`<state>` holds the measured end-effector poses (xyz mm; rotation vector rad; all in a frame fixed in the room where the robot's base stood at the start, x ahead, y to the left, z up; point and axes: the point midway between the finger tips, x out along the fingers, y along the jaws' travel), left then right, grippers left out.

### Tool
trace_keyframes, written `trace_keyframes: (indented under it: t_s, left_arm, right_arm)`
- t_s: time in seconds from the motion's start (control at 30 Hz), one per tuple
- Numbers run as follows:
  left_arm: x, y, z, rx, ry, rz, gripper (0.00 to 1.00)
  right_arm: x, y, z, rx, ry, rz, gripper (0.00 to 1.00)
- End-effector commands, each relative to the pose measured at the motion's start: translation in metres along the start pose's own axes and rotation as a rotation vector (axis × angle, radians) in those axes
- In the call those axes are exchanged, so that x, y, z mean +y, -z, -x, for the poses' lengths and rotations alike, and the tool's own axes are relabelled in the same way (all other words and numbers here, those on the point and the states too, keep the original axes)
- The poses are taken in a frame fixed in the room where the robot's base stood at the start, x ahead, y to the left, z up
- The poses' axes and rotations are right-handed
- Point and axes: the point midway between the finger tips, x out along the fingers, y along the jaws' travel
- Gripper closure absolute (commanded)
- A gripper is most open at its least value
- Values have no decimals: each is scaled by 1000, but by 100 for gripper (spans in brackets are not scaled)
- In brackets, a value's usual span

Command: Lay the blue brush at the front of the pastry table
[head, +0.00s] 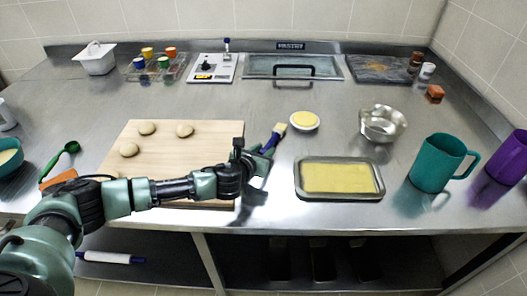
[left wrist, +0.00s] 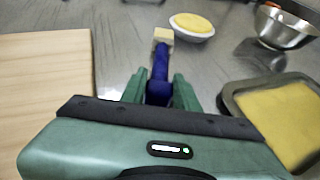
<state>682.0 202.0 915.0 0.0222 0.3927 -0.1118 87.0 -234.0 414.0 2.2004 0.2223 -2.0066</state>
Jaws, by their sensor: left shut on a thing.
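The blue brush (head: 271,140) has a blue handle and pale bristles. My left gripper (head: 260,156) is shut on its handle, and the bristles point away from me. In the left wrist view the brush (left wrist: 159,72) stands out between the two green fingers of the left gripper (left wrist: 159,92). The gripper is over the steel pastry table (head: 430,214), between the wooden board and the tray of yellow dough. The handle's near end is hidden by the gripper. I cannot tell how high the brush is. My right gripper is not in view.
A wooden board (head: 215,140) with dough balls lies left of the gripper. A tray (head: 340,198) with a yellow sheet lies right. A narrow bare strip runs along the front edge.

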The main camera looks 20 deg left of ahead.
Motion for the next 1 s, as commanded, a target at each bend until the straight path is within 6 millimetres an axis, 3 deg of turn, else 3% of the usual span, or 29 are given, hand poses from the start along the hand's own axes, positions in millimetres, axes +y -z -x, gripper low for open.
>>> trace_keyframes:
  t_s: [0.03, 0.07, 0.1, 0.13, 0.57, 1.0]
  left_arm:
    - [0, 1, 0, 2, 0, 0, 100]
    - [0, 2, 0, 3, 0, 0, 64]
    - [0, 2, 0, 3, 0, 0, 53]
    - [0, 2, 0, 3, 0, 0, 48]
    - [0, 1, 7, 2, 1, 0, 48]
    - [0, 1, 86, 2, 1, -1, 48]
  right_arm:
    - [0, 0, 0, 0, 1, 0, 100]
    - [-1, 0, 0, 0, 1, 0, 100]
    - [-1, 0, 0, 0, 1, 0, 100]
    - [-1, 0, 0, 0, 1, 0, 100]
    - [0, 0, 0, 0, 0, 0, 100]
    - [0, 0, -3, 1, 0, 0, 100]
